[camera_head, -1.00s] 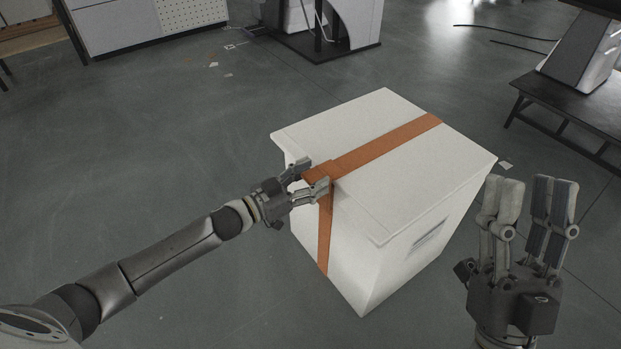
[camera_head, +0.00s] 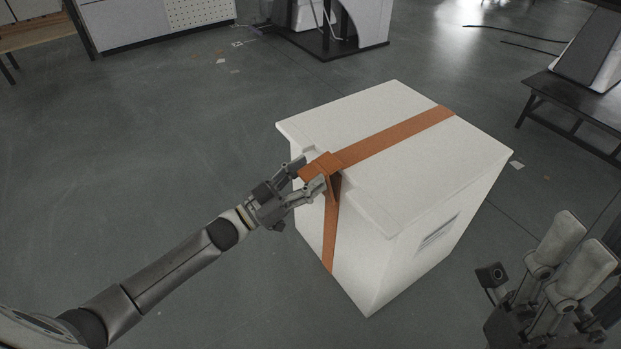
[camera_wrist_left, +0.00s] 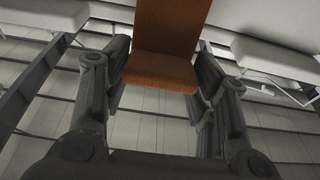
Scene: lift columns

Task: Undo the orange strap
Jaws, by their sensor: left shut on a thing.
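The orange strap (camera_head: 395,136) runs over the top of a white box (camera_head: 440,165) and down its near left face. My left gripper (camera_head: 312,176) is shut on the strap at the box's top front edge. There the strap stands out a little from the box. In the left wrist view the strap (camera_wrist_left: 160,68) lies between the two fingers of my left gripper (camera_wrist_left: 162,85). My right gripper (camera_head: 580,262) is at the lower right of the head view, apart from the box, with its fingers spread and nothing seen between them.
The grey floor (camera_head: 150,170) is clear around the box. A dark bench (camera_head: 575,105) stands at the right. A white cabinet (camera_head: 140,28) and a machine on a dark base (camera_head: 330,45) stand at the back. Small scraps lie on the floor.

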